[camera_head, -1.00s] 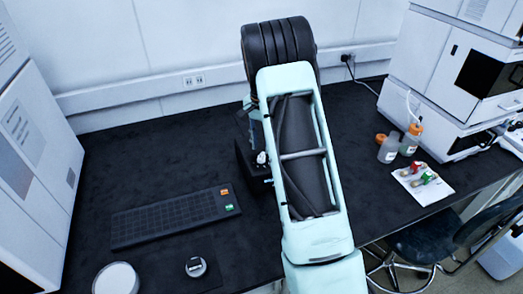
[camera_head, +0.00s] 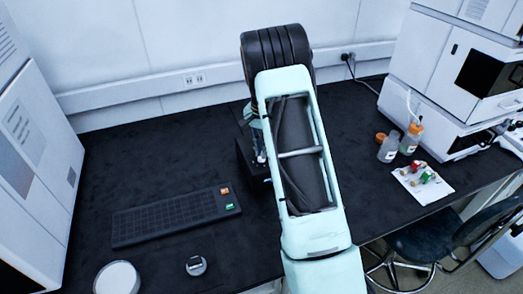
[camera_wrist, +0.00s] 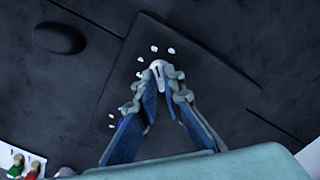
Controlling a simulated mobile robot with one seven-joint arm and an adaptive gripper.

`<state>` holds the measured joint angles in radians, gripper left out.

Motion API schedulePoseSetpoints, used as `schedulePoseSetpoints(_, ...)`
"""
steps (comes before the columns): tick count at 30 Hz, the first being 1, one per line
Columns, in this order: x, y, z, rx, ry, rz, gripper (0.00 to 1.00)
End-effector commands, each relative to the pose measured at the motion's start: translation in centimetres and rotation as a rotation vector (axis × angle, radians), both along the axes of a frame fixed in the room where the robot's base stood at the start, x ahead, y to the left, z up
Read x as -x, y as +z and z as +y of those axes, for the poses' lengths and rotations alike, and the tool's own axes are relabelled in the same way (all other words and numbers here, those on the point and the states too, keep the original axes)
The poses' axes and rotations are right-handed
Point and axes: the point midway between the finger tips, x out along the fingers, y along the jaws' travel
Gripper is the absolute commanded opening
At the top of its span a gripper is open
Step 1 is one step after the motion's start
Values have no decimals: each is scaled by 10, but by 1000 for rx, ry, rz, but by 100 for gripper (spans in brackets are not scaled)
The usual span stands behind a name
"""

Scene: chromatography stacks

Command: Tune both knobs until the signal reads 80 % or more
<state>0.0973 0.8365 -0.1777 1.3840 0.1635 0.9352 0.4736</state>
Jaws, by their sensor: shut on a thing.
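A dark panel with small white dots (camera_wrist: 203,72) lies under my gripper in the wrist view. A pale knob with a dark line on its top (camera_wrist: 159,68) stands on it. My gripper (camera_wrist: 161,85) has its blue-padded fingers closed on this knob from both sides. More white dots lie left of the fingers, where a second knob cannot be made out for certain. In the head view the dark device (camera_head: 245,160) shows only in part, left of my arm, which hides the rest and most of my gripper. No signal reading is legible.
A dark keyboard-like pad (camera_head: 170,217), a round white object (camera_head: 117,278) and a small dial-like object (camera_head: 196,266) lie to the left. Bottles (camera_head: 388,148) and a white card with red and green items (camera_head: 423,187) are at right. A chair (camera_head: 425,245) stands at the front right.

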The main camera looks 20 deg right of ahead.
Motion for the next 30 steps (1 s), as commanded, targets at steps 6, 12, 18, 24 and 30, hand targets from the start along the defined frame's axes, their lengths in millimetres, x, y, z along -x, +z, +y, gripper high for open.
schedulePoseSetpoints(6,0,0,0,0,21,0,0)
schedulePoseSetpoints(12,0,-1,0,-1,106,-1,0)
schedulePoseSetpoints(18,0,-1,0,-1,257,0,0)
schedulePoseSetpoints(24,0,-1,0,-1,430,-1,0)
schedulePoseSetpoints(30,0,0,0,-1,583,-1,0)
